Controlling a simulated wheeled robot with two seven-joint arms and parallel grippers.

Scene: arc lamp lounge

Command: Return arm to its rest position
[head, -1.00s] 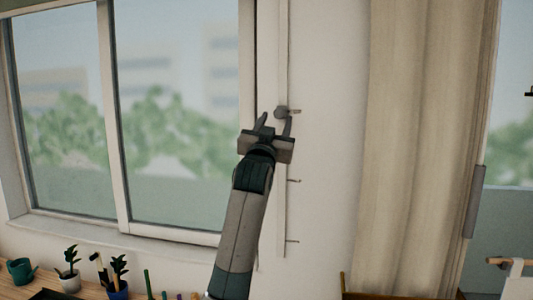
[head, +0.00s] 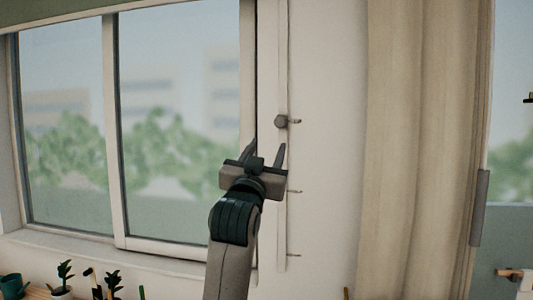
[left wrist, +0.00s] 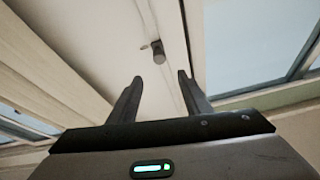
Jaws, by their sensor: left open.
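My left gripper (head: 265,150) is open and empty in front of the wall strip right of the window. Its two fingers point up and away from me. A small dark round knob (head: 281,121) sits on the vertical white rail (head: 282,220), a little above the fingertips and apart from them. In the left wrist view the open gripper (left wrist: 160,88) shows both fingers, with the knob (left wrist: 159,52) beyond and between them, untouched. My right gripper is not in view.
A window (head: 165,110) fills the left side, above a ledge with small potted plants (head: 63,275). A beige curtain (head: 420,150) hangs at the right. Small pegs stick out from the rail. The wall between rail and curtain is clear.

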